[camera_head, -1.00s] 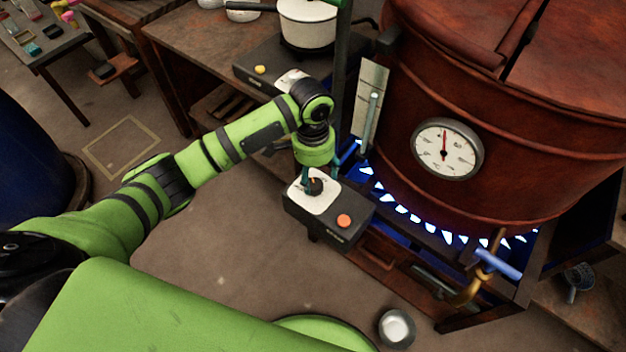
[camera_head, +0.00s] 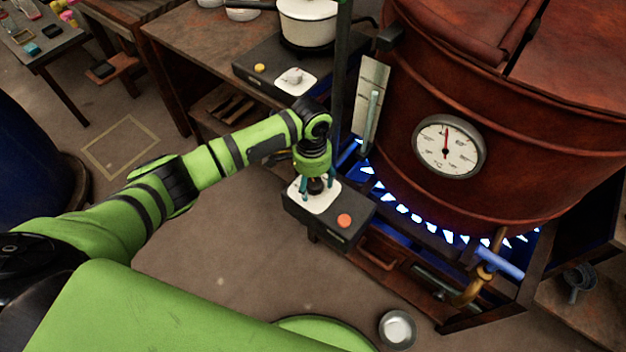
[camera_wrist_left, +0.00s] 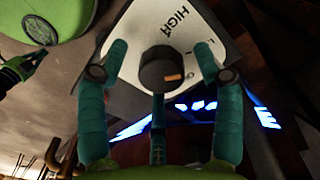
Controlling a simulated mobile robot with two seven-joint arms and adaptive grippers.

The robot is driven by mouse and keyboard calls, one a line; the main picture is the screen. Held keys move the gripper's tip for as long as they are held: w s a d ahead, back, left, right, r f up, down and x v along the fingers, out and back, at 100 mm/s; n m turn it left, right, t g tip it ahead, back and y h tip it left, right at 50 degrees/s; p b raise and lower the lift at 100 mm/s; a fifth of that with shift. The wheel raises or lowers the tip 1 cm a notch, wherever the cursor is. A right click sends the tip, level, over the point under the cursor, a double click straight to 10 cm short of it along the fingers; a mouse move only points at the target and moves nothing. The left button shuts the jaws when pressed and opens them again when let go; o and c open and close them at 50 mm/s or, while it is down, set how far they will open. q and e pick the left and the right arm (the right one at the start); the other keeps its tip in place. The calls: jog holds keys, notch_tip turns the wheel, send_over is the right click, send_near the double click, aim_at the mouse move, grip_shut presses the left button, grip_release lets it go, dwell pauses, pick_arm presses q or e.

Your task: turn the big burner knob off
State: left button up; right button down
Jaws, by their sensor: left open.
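The big burner knob (camera_head: 316,187) is a round black knob on a white plate on top of a dark control box (camera_head: 328,220). In the left wrist view the knob (camera_wrist_left: 157,66) has an orange mark on its right side, with "HIGH" printed above it on the plate. My left gripper (camera_head: 318,190) points down over the knob. Its teal fingers are open around the knob, with gaps visible on both sides in the wrist view (camera_wrist_left: 161,58). Blue flames (camera_head: 430,226) burn under the red-brown vat (camera_head: 500,150).
A smaller stove (camera_head: 265,72) with a white pot (camera_head: 308,22) stands behind. A dark upright post (camera_head: 343,90) rises close behind my left wrist. A metal bowl (camera_head: 397,329) lies in front.

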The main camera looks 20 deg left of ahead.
pick_arm(q)
jog(key=c, duration=1.1)
jog(key=shift+s+a+f, duration=0.1)
jog(key=shift+a, duration=0.05)
